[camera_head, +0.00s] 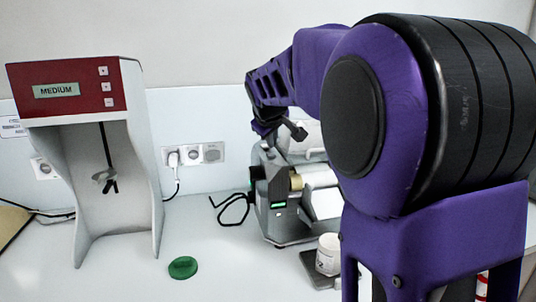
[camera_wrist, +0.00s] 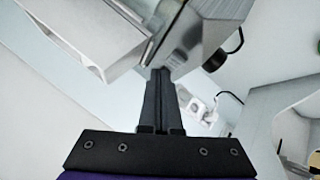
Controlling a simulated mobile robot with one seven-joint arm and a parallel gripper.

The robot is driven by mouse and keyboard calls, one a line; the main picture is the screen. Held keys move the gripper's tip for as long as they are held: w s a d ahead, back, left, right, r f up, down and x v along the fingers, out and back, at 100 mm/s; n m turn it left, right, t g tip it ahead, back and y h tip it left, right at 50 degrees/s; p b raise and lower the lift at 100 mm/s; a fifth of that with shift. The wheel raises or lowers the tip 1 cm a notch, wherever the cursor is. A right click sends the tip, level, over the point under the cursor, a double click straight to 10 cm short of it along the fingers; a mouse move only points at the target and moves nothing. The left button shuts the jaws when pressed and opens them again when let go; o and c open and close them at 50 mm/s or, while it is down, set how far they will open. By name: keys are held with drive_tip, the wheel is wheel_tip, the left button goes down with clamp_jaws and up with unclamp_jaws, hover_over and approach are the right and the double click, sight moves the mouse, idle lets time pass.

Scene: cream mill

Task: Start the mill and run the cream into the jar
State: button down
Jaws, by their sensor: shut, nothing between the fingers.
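The grey mill (camera_head: 282,222) stands on the bench, partly hidden behind my arm. Its left side has a small green-lit display (camera_head: 278,205), and pale rollers (camera_head: 318,178) show beside it. A white jar (camera_head: 328,258) stands upright on a dark plate in front of the mill; its right side is near my arm. My gripper (camera_head: 298,132) is over the mill's upper left part. In the wrist view my gripper (camera_wrist: 160,72) is shut and empty, its tips close to a grey part of the mill (camera_wrist: 200,42); I cannot tell whether they touch.
A mixer stand (camera_head: 145,180) with a red panel reading "MEDIUM" stands at the left. A green lid (camera_head: 183,267) lies on the bench in front of it. Wall sockets (camera_head: 192,155) with a plug and cable are behind. The bench between lid and mill is mostly clear.

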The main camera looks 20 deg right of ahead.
sight(272, 155)
drive_tip(key=shift+f, duration=0.4)
drive_tip(key=shift+f+b, duration=0.45)
drive_tip(key=shift+b, duration=0.15)
drive_tip(key=shift+r, duration=0.1)
idle(0.5)
drive_tip(key=shift+r+p, duration=0.7)
drive_tip(key=shift+r, duration=0.05)
wheel_tip(272, 155, up, 5)
drive_tip(key=p, duration=0.4)
idle(0.5)
